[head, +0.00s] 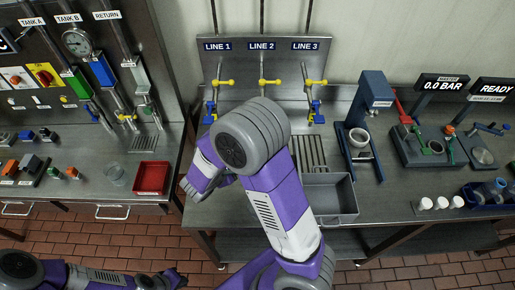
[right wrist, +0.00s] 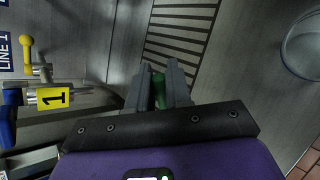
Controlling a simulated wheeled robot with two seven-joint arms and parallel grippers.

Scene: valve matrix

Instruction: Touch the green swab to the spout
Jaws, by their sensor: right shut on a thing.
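My right gripper (right wrist: 158,92) is shut on a green thing, apparently the green swab (right wrist: 159,88); only a short piece shows between the fingers. In the head view the right gripper (head: 187,190) is partly hidden by my own purple arm, and the swab cannot be made out there. The Line 1 spout assembly (head: 211,105), with a yellow handle and blue lever, stands behind the gripper. Its yellow "1" tag (right wrist: 53,97) is left of the gripper in the right wrist view, apart from the swab. My left gripper (head: 172,280) is low at the bottom edge, its jaws unclear.
A slatted drain (right wrist: 180,35) and a clear beaker (right wrist: 304,48) lie beyond the right gripper. A red tray (head: 152,178) sits on the left bench. A grey sink (head: 335,203) is right of my arm. Line 2 and Line 3 (head: 305,75) valves stand alongside Line 1.

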